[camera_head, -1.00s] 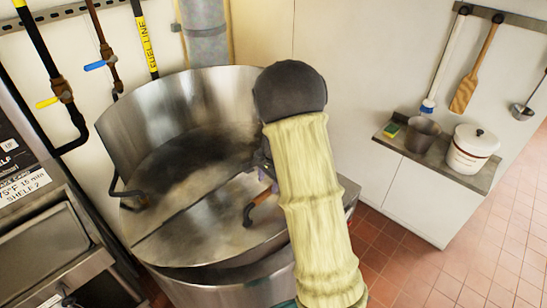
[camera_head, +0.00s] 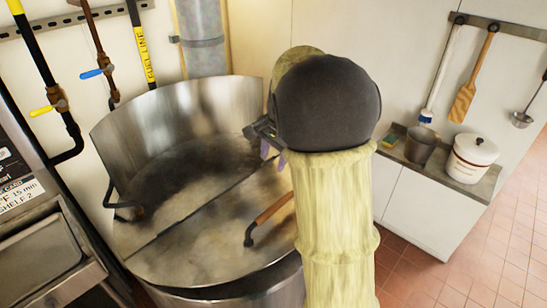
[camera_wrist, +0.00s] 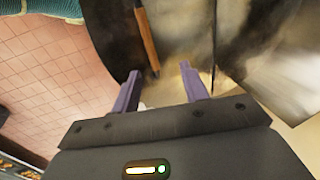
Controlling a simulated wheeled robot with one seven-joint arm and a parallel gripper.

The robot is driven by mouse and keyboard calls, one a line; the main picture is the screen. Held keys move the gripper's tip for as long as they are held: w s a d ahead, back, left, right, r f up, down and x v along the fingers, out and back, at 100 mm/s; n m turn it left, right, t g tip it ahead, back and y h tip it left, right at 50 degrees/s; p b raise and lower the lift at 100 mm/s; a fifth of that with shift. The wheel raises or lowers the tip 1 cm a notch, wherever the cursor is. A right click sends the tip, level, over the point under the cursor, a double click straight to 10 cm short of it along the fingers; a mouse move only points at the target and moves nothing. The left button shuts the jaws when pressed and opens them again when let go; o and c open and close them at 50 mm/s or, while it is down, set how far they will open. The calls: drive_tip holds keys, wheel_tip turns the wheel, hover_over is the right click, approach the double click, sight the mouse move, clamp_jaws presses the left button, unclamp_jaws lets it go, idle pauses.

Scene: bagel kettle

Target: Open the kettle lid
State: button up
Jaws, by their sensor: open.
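The large steel kettle (camera_head: 215,290) stands at the left in the head view. A flat, round steel lid (camera_head: 195,235) with a straight seam across it covers its front. A bar handle with a brown wooden grip (camera_head: 273,208) lies along the lid; my arm hides its right end. My gripper (camera_head: 270,150) is above the lid, behind the handle, partly hidden by my wrist. In the wrist view my gripper's purple fingers (camera_wrist: 160,78) are apart with nothing held between them. The wooden grip (camera_wrist: 148,42) lies beyond the fingertips, apart from them.
A curved steel wall (camera_head: 180,115) rises behind the lid. A dark bent handle (camera_head: 122,204) is at the kettle's left side. Pipes with valves (camera_head: 92,73) run at the left. A counter (camera_head: 470,188) with a white lidded pot (camera_head: 472,158) stands right; tiled floor is open there.

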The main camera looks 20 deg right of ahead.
drive_tip(key=s+a+f+n+b, duration=0.1)
drive_tip(key=s+a+f+n, duration=0.2)
drive_tip(key=s, duration=0.6)
drive_tip(key=s+a+f+n+h, duration=0.1)
drive_tip(key=s+a+f+n, duration=0.2)
drive_tip(key=s+f+n, duration=0.5)
drive_tip(key=shift+s+a+n+t+b, duration=0.3)
drive_tip(key=shift+s+n+b, duration=0.1)
drive_tip(key=shift+s+n, duration=0.35)
drive_tip(key=shift+c, duration=0.8)
drive_tip(key=shift+w, duration=0.1)
